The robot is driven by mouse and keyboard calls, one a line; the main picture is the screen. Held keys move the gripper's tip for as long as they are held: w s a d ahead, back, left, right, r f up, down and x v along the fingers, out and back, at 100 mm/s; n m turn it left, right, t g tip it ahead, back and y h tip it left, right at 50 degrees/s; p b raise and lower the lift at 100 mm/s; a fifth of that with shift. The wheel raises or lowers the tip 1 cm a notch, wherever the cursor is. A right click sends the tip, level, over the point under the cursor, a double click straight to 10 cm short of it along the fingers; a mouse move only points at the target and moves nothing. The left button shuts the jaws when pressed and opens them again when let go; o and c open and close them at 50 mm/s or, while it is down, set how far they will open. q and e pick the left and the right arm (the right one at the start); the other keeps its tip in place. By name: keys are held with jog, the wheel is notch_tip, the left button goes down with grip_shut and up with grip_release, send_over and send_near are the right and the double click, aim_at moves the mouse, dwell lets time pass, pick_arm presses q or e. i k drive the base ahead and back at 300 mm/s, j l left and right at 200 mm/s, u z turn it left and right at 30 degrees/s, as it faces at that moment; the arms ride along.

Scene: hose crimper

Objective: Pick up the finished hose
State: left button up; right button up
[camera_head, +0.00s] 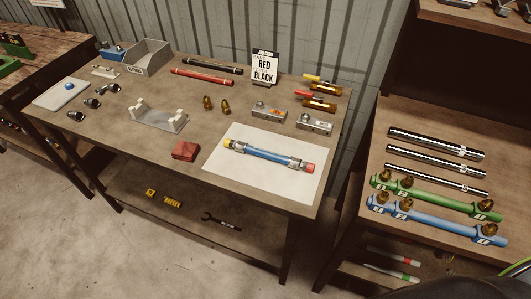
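A blue hose (262,153) with silver end fittings lies on a white mat (222,164) at the front right of the middle table. It has a yellow cap (228,144) on its left end and a red cap (310,169) on its right end. It lies slanted, its right end nearer the front. Neither of my grippers shows in the head view, and nothing touches the hose.
The middle table (130,125) also holds a red block (185,151), a grey cradle (160,119), a grey bin (147,57), red (202,77) and black (212,66) rods, and a "RED BLACK" card (265,67). A right-hand bench (400,112) holds metal tubes and green and blue assemblies.

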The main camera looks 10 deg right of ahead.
aim_at(293, 162)
jog(key=i+j+z, duration=0.15)
jog(key=z, duration=0.15)
jog(key=i+j+z, duration=0.25)
jog(key=j, duration=0.15)
jog(key=j+z, duration=0.3)
jog(key=i+j+z, duration=0.1)
jog(key=j+z, duration=0.2)
